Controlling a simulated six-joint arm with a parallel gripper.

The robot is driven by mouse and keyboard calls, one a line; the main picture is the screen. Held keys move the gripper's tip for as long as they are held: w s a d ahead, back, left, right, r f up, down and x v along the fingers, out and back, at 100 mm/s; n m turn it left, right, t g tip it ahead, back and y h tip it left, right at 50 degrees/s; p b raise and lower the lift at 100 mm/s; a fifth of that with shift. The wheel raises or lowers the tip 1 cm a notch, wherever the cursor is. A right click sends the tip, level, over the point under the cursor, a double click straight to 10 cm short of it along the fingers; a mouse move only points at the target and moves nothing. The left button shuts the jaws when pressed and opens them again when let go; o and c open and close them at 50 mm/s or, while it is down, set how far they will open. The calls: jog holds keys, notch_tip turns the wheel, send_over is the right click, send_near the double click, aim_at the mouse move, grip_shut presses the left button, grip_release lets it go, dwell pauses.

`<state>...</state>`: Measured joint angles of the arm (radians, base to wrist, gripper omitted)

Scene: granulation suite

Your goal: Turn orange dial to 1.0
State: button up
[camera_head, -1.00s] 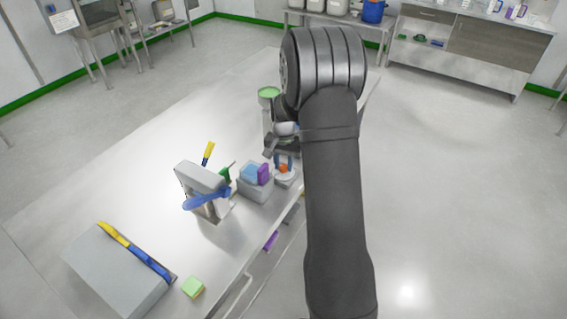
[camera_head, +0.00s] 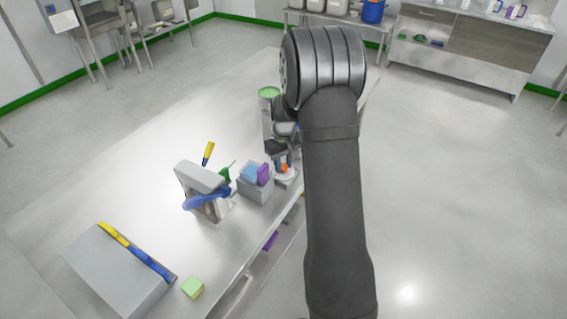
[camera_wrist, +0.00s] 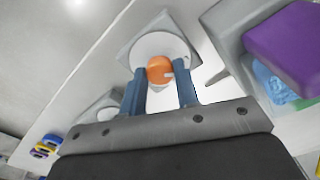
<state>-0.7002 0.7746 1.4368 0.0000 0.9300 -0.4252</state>
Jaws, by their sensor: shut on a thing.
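The orange dial (camera_wrist: 159,70) sits on a round white face on a grey square base (camera_wrist: 133,52) in the wrist view. A pale pointer mark shows on its right side in that view. My gripper (camera_wrist: 160,88) has its two blue fingers on either side of the dial, shut on it. In the head view the dial (camera_head: 284,168) is a small orange spot near the table's right edge, with my gripper (camera_head: 283,160) at it. The scale markings are too small to read.
A grey box (camera_head: 256,188) with blue and purple items stands just left of the dial. A grey stand with a blue handle (camera_head: 206,199) is farther left. A green-topped container (camera_head: 269,93) stands behind.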

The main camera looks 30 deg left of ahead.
aim_at(283, 166)
jog(key=shift+n, duration=0.6)
jog(key=o, duration=1)
notch_tip(283, 166, up, 18)
jog(key=shift+f, duration=0.25)
notch_tip(283, 166, down, 18)
jog(key=shift+r, duration=0.2)
dwell(0.5)
jog(key=shift+r, duration=0.1)
